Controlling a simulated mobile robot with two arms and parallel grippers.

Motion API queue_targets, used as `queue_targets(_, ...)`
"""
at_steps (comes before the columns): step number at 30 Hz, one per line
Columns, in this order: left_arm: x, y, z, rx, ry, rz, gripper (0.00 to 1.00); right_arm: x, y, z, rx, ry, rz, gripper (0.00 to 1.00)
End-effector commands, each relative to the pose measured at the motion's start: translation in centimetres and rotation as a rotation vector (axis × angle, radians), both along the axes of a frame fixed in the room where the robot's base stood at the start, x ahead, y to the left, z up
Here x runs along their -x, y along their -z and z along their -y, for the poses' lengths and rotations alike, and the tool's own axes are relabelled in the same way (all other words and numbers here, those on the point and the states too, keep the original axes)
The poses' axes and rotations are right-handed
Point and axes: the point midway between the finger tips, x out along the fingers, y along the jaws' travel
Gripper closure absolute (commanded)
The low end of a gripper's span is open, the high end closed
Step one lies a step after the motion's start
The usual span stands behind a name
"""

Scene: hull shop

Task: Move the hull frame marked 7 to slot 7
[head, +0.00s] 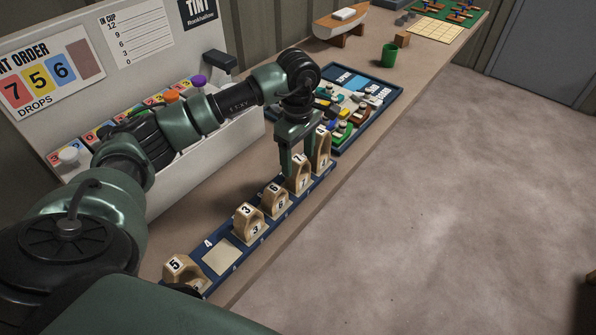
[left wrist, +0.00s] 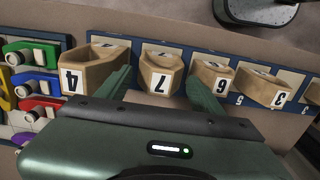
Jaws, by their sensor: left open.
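The wooden hull frame marked 7 (head: 298,176) stands upright in the blue rack (head: 187,286), second from the far end. It also shows in the left wrist view (left wrist: 161,75) with its 7 facing the camera. My left gripper (head: 297,158) is open and low over this frame. In the wrist view its green fingers (left wrist: 161,82) are on either side of the frame; I cannot tell whether they touch it. A bare pale slot (head: 221,257) beside a printed 4 lies nearer in the rack. I cannot read a slot 7 label. My right gripper is out of view.
Frames marked 6 (head: 275,200), 3 (head: 248,221) and 5 (head: 183,271) stand nearer in the rack. The frame marked 4 (left wrist: 88,74) stands close beside the 7. A parts tray (head: 368,82) lies beyond the rack. A slanted panel (head: 160,110) stands behind my arm.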

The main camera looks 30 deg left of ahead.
Motion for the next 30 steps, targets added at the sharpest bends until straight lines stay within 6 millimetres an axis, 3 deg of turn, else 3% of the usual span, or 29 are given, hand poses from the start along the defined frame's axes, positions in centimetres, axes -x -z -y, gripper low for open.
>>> queue_targets(6, -0.1, -4.2, 0.0, -0.001, -0.001, 0.004, 0.33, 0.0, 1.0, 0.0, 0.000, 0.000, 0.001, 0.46)
queue_targets(12, 0.0, -6.0, 0.0, -0.001, -0.001, 0.000, 0.33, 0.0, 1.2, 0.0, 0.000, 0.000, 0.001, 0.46)
queue_targets(30, 0.0, -6.0, 0.5, 0.014, 0.003, 0.001, 0.33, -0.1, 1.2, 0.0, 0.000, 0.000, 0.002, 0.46)
